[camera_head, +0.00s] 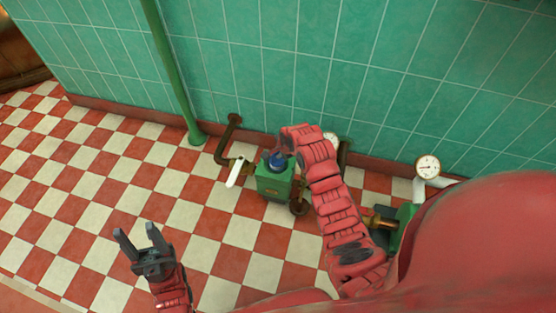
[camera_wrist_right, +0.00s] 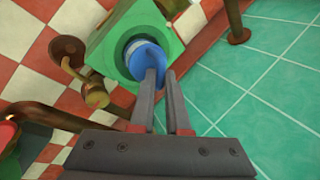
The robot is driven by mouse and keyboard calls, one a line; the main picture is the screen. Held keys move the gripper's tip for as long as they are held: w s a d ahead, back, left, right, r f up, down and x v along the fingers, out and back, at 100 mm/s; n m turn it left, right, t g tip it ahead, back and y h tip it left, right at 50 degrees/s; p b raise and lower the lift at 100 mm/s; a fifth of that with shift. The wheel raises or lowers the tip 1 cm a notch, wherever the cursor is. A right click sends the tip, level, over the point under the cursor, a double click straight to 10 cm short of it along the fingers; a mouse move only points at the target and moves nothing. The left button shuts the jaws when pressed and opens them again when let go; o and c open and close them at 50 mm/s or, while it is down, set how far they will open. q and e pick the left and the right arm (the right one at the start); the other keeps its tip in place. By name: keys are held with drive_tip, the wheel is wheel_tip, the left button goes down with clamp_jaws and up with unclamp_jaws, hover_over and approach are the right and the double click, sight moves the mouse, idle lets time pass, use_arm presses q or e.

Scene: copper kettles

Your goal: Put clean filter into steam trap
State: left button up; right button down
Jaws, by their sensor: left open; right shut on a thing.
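A blue filter (camera_head: 277,161) is at that opening, and in the right wrist view the filter (camera_wrist_right: 142,58) looks at least partly inside the rim. How deep it sits I cannot tell. My right gripper (camera_wrist_right: 161,76) is shut on the filter from above. My left gripper (camera_head: 134,234) is open and empty over the floor, left of the trap.
A white lever handle (camera_head: 236,172) sticks out left of the trap, beside a brown pipe (camera_head: 227,138). A green pole (camera_head: 172,75) stands at the wall. A pressure gauge (camera_head: 427,167) is to the right. The checkered floor at left is clear.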

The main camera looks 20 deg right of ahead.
sight(278, 161)
wheel_tip(278, 161, down, 4)
drive_tip(key=shift+r+b, duration=0.2)
drive_tip(key=shift+b, duration=1.05)
drive_tip(key=shift+s+r, duration=0.1)
drive_tip(key=c, duration=0.9)
unclamp_jaws()
drive_tip(key=shift+a+f, duration=0.1)
drive_tip(key=shift+f, duration=0.1)
drive_tip(key=shift+s, duration=0.1)
drive_tip(key=shift+f, duration=0.15)
drive_tip(key=shift+w+a+r, duration=0.1)
drive_tip(key=shift+w+r, duration=0.2)
drive_tip(key=shift+w, duration=0.1)
